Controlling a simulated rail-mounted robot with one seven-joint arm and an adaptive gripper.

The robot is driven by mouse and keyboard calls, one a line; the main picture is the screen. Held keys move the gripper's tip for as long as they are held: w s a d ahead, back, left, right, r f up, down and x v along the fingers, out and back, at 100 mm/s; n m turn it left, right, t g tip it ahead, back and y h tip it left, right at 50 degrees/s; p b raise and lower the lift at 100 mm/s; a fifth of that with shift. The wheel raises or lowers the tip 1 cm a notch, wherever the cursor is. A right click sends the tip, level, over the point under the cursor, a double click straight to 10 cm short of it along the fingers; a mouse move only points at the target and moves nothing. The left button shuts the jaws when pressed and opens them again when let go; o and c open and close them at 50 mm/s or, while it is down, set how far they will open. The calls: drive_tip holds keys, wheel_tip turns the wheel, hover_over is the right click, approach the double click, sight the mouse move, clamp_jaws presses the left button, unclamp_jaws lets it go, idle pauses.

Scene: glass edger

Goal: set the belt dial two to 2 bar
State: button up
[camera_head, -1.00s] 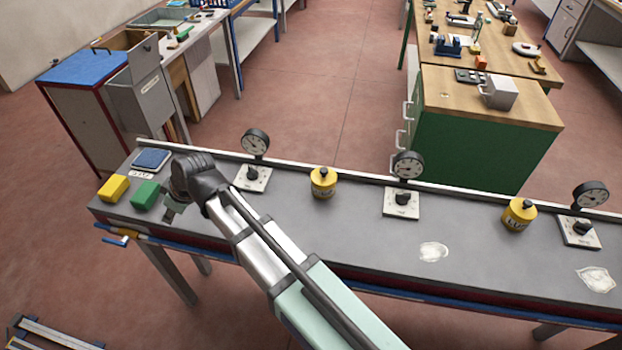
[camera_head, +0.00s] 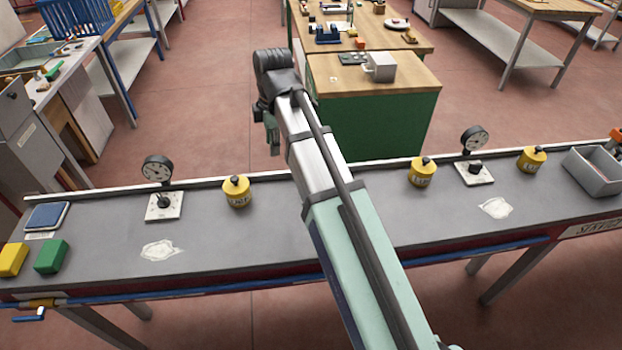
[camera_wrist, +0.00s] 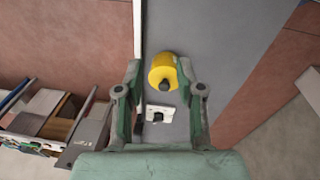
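Two white dial plates with black knobs show in the head view, one at the left (camera_head: 164,206) and one at the right (camera_head: 474,173). Each has a round gauge behind it, the left gauge (camera_head: 157,169) and the right gauge (camera_head: 474,138). My arm covers the bench between them, where the middle dial is hidden. My gripper (camera_head: 271,135) is raised, pointing down. In the wrist view, my gripper (camera_wrist: 160,95) is open and empty. A dial plate (camera_wrist: 158,114) shows between its fingers, farther away; I cannot tell which one. The gauge readings are too small to read.
Yellow pots stand on the grey bench (camera_head: 370,220): one left of my arm (camera_head: 236,191), two to the right (camera_head: 422,172) (camera_head: 532,160). A grey bin (camera_head: 594,172) is at the right end. Green (camera_head: 51,256) and yellow (camera_head: 12,259) blocks lie at the left.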

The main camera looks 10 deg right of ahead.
drive_tip(key=s+d+r+g, duration=0.1)
drive_tip(key=s+d+r, duration=0.15)
drive_tip(key=d, duration=0.85)
drive_tip(key=shift+h, duration=0.4)
wheel_tip(320, 180, down, 17)
drive_tip(key=p, duration=0.3)
drive_tip(key=shift+w+d+r, duration=0.15)
clamp_jaws()
